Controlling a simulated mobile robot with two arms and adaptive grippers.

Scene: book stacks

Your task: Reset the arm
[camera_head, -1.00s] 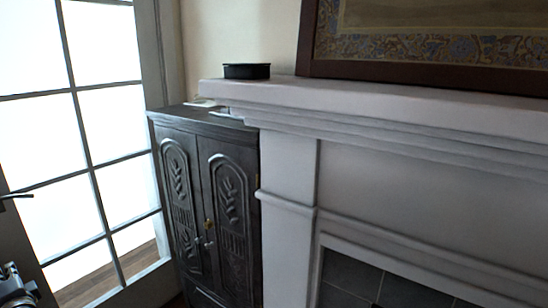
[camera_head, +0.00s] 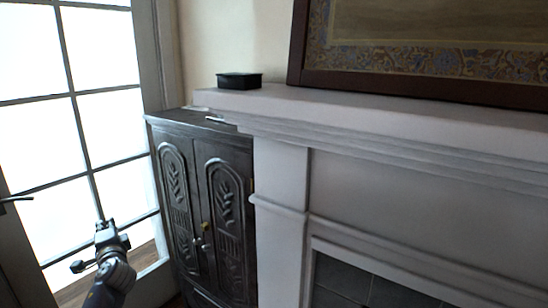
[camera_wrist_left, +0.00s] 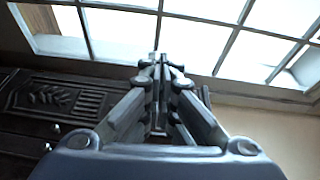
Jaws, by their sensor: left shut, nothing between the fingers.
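My left gripper (camera_head: 105,228) is at the lower left of the head view, in front of the glass door and left of the dark cabinet. It points upward and holds nothing. In the left wrist view its two fingers (camera_wrist_left: 158,62) are together with nothing between them. My right gripper is in neither view.
A dark carved cabinet (camera_head: 219,196) stands beside a white fireplace mantel (camera_head: 380,116). A small black box (camera_head: 239,80) sits on the mantel's left end, near a framed picture (camera_head: 430,78). A paned glass door (camera_head: 71,95) with a handle is at left.

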